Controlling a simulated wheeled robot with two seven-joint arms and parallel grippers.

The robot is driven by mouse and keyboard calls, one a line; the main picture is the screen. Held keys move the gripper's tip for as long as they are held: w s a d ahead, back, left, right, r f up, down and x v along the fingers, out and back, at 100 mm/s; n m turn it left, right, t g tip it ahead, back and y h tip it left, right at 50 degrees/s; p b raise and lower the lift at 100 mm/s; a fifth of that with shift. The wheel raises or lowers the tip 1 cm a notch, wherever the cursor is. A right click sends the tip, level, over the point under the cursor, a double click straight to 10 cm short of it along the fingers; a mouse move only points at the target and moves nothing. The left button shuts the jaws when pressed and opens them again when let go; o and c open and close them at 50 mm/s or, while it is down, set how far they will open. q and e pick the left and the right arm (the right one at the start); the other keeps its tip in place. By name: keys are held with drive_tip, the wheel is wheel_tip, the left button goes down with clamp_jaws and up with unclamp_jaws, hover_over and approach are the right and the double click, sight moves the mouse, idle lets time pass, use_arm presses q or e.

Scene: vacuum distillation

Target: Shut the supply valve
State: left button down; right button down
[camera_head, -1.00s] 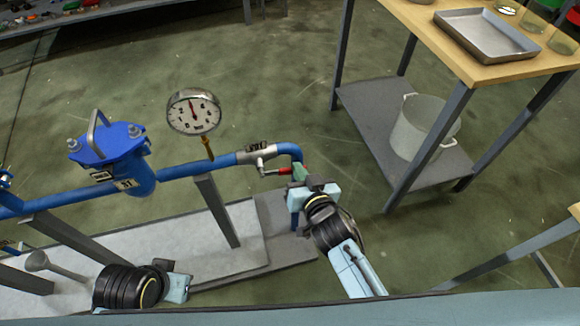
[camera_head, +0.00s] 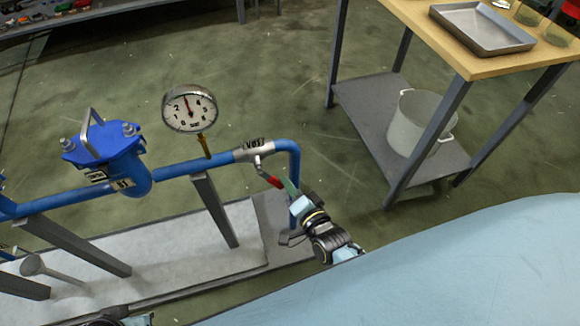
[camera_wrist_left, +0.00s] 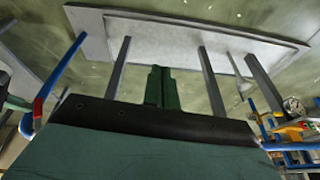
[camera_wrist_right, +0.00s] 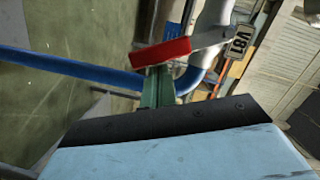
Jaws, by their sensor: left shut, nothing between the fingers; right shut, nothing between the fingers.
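A round gauge (camera_head: 190,108) rises from the pipe, left of the valve. A blue filter housing (camera_head: 110,155) stands further left. The pipe bends down (camera_head: 295,165) close to my right gripper. A wooden-topped table (camera_head: 465,55) with a pot (camera_head: 420,124) on its shelf stands right.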

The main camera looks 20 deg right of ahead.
drive_tip(key=a+f+m+b, duration=0.1)
drive_tip(key=a+m+b, duration=0.1)
drive_tip(key=shift+w+f+m+t, duration=0.1)
drive_tip(key=shift+f+m+t, duration=0.3)
use_arm(q)
drive_tip(key=w+d+r+t+h+b, duration=0.2)
drive_tip(key=w+d+r+t, duration=0.3)
drive_tip(key=w+r+t, duration=0.3)
drive_tip(key=shift+w+d+r+m+t+h, duration=0.35)
drive_tip(key=shift+w+r, duration=0.55)
drive_tip(key=shift+w, duration=0.35)
use_arm(e)
drive_tip(key=shift+w+a+f+m+t, duration=0.15)
drive_tip(key=shift+a+m+t, duration=0.15)
drive_tip(key=shift+a+m, duration=0.65)
use_arm(q)
drive_tip(key=shift+a, duration=0.1)
use_arm(e)
drive_tip(key=shift+d, duration=0.25)
